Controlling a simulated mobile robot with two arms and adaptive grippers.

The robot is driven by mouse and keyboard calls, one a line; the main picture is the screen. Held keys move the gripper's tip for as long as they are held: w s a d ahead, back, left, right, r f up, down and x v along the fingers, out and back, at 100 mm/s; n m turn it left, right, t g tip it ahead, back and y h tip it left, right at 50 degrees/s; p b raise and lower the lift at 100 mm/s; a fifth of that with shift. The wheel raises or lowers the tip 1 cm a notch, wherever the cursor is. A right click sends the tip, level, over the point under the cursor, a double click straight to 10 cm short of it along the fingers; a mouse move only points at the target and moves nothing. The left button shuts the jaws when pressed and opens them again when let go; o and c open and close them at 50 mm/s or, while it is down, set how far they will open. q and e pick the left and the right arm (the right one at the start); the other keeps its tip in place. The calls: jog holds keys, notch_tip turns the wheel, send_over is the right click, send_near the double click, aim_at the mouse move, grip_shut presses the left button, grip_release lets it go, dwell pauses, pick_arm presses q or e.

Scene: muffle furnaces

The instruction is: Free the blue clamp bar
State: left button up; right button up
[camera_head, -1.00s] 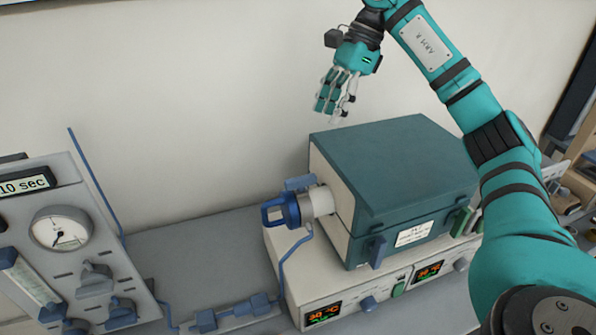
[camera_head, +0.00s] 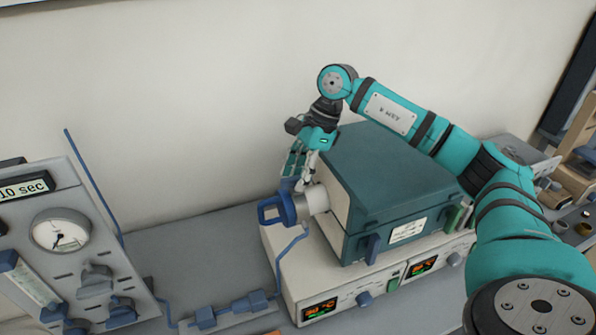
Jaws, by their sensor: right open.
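The furnace (camera_head: 395,185) is a teal box with a cream end on the left. A white cylindrical flange (camera_head: 317,199) sticks out of that end and carries a blue ring fitting with a squared handle loop (camera_head: 268,211). A small blue bar, which looks like the clamp bar (camera_head: 288,185), sits on top of this fitting and is partly hidden by fingers. My right gripper (camera_head: 298,180) is open, pointing down, with its fingertips at the bar. I cannot tell whether they touch it. My left gripper is out of view.
A blue tube (camera_head: 281,268) runs from the fitting down to blue connectors (camera_head: 228,311) on the bench. The furnace stands on a cream control base (camera_head: 285,262) with lit displays. A grey gauge panel (camera_head: 62,250) stands at left. Grey bench (camera_head: 185,245) lies clear between.

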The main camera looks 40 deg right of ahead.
grip_shut()
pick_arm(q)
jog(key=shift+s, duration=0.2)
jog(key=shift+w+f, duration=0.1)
